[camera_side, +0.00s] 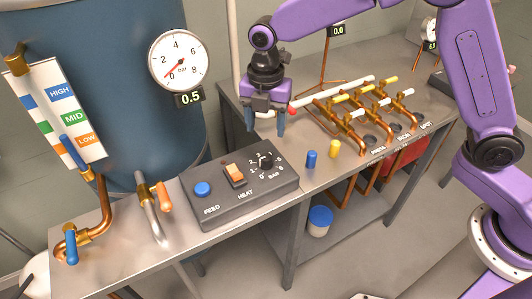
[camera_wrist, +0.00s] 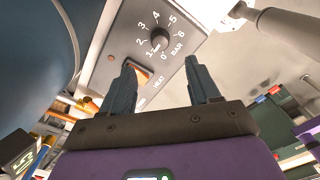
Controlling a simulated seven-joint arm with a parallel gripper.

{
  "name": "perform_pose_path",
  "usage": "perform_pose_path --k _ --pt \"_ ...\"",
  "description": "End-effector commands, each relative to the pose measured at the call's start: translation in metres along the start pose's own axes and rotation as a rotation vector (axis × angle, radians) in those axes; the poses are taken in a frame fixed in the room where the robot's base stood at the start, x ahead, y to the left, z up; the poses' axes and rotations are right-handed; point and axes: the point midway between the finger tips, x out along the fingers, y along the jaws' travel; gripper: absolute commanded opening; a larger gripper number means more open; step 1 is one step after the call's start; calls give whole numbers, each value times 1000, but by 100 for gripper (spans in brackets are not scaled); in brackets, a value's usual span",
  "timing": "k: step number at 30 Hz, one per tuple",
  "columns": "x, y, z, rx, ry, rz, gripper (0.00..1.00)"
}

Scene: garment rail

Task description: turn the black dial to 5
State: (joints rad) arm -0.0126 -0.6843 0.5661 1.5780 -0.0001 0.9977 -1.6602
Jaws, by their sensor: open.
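The black dial (camera_side: 264,161) sits on the right part of the dark grey control box (camera_side: 213,213), with a numbered scale labelled BAR around it. The wrist view shows the dial (camera_wrist: 160,38) ahead of the fingertips; its white mark seems to point to the low end, near 0 and 1, though it is small. My gripper (camera_side: 265,123) is open and empty, pointing down above and behind the box, apart from the dial. Both fingers (camera_wrist: 160,68) show in the wrist view with nothing between them.
An orange HEAT switch (camera_side: 234,175) and a blue FEED button (camera_side: 202,189) share the box. A round gauge (camera_side: 179,62) on the blue tank reads 0.5. Blue (camera_side: 311,160) and yellow (camera_side: 334,149) pegs stand right of the box. Copper pipes with valves (camera_side: 365,105) lie further right.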

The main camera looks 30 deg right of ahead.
Motion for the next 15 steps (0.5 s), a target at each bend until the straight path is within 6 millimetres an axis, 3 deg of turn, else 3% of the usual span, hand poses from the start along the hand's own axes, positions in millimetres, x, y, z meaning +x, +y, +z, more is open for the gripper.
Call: perform_pose_path --k 9,15 --pt "61 -1 0 1 0 -4 61" --pt "88 -1 0 1 0 -2 61"
